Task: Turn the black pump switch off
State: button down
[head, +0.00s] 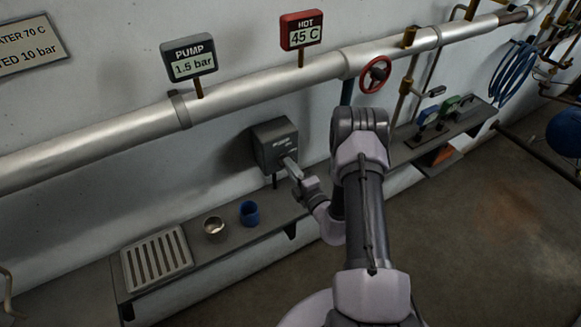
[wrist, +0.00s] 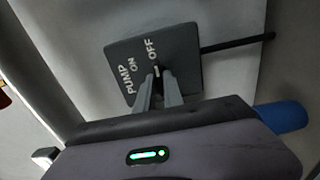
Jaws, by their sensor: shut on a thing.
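The black pump switch (head: 270,141) is a dark box on the wall above the shelf. In the wrist view its face (wrist: 182,55) is tilted and reads PUMP, ON and OFF in white. My gripper (head: 288,163) reaches the front of the box, and its fingers (wrist: 158,82) are shut on the switch's small lever, just below the OFF lettering in that view. The fingertips hide most of the lever, so I cannot tell its exact position.
A blue cup (head: 249,213), a metal cup (head: 214,228) and a slatted tray (head: 157,261) are on the shelf to the left. A pipe (head: 260,82) with a red wheel valve (head: 375,74) runs above. The pump display (head: 190,60) reads 1.5 bar.

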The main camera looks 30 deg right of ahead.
jog(key=shift+r, duration=0.1)
jog(key=c, duration=1.5)
grip_release()
jog(key=shift+w, duration=0.1)
jog(key=shift+o, duration=0.2)
jog(key=s+b, duration=0.1)
jog(key=s, duration=1.6)
jog(key=shift+s+d, duration=0.25)
jog(key=shift+d, duration=0.1)
